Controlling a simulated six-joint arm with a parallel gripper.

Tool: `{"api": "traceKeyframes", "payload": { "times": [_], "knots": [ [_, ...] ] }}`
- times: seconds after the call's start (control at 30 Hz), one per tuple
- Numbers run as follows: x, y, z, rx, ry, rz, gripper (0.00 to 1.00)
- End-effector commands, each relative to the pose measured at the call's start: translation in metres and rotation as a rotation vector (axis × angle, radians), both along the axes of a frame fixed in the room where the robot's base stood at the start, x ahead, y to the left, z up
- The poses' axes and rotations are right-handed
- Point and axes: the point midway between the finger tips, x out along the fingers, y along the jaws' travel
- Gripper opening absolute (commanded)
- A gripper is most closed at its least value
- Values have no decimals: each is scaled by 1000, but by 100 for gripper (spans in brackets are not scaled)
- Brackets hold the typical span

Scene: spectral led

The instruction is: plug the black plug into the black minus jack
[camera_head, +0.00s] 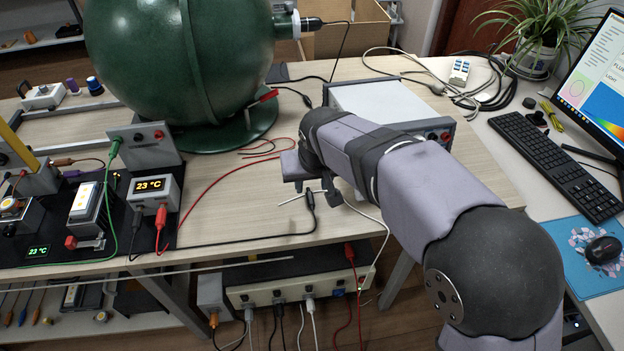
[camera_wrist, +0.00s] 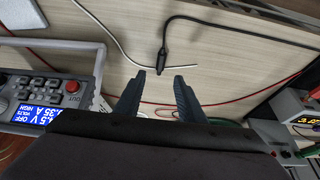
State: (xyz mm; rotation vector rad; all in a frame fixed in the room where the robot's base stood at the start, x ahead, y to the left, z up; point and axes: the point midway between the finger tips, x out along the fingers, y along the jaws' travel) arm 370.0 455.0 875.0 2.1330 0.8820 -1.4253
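The black plug (camera_head: 310,199) lies on the wooden table at the end of a black cable, just left of my gripper in the head view. In the wrist view the plug (camera_wrist: 162,59) lies just beyond my fingertips, its tip pointing toward the gap between them. My gripper (camera_wrist: 160,78) is open and empty; it also shows small in the head view (camera_head: 328,192). The power supply (camera_head: 380,100) stands behind my arm, its front partly hidden. Its display and red knob show in the wrist view (camera_wrist: 72,86). I cannot make out the black minus jack for certain.
A white cable (camera_wrist: 115,38) lies beside the plug, and red wires (camera_head: 222,177) run across the table. A large green sphere (camera_head: 165,60) stands at the back left. Instrument boxes (camera_head: 150,190) stand on a black mat at the left. A keyboard (camera_head: 560,165) lies at the right.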

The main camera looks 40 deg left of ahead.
Motion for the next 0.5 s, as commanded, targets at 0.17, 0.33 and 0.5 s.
{"api": "traceKeyframes", "payload": {
  "times": [0.17, 0.33, 0.5],
  "knots": [
    [0, 2, -2, 0, 0, 2, 36],
    [3, 4, -13, -2, 1, 1, 36],
    [9, 10, -33, -2, 2, 0, 36]
  ]
}}
